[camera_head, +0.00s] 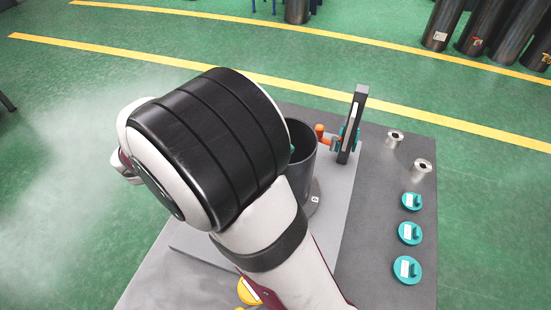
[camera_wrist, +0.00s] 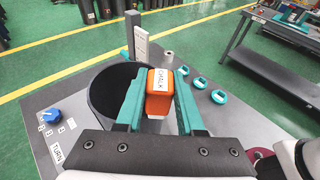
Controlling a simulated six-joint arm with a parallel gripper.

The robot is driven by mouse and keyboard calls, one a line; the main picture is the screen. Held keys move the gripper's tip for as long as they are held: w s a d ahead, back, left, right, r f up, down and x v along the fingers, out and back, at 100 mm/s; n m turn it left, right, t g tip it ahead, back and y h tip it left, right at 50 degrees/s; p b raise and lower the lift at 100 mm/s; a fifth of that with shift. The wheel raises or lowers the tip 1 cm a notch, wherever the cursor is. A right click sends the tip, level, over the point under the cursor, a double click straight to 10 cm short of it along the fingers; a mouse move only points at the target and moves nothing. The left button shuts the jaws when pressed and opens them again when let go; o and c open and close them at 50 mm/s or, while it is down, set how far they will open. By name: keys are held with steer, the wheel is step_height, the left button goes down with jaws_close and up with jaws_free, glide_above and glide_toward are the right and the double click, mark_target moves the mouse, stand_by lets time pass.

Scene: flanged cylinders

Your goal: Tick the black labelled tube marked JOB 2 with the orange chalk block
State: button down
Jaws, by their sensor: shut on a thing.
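My gripper (camera_wrist: 160,84) has teal fingers shut on an orange chalk block (camera_wrist: 157,101) in the wrist view. The block's white label reads CHALK, and its pale lower end shows. A black open-topped tube (camera_wrist: 101,88) stands upright just beyond the left finger; whether anything touches it cannot be told. In the head view, the tube (camera_head: 309,165) is partly hidden by my arm. A small white label (camera_head: 315,199) sits low on its side, too small to read.
An upright post (camera_head: 355,123) with an orange-tipped fitting (camera_head: 320,133) stands behind the tube. Three teal discs (camera_head: 410,233) and two metal cylinders (camera_head: 421,171) lie to the right. A blue knob (camera_wrist: 49,115) is at the left in the wrist view. Dark tubes (camera_head: 442,24) stand far off.

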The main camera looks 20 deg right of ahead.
steer(key=shift+s+a, duration=0.1)
steer(key=shift+s, duration=0.05)
steer(key=shift+r, duration=3.55)
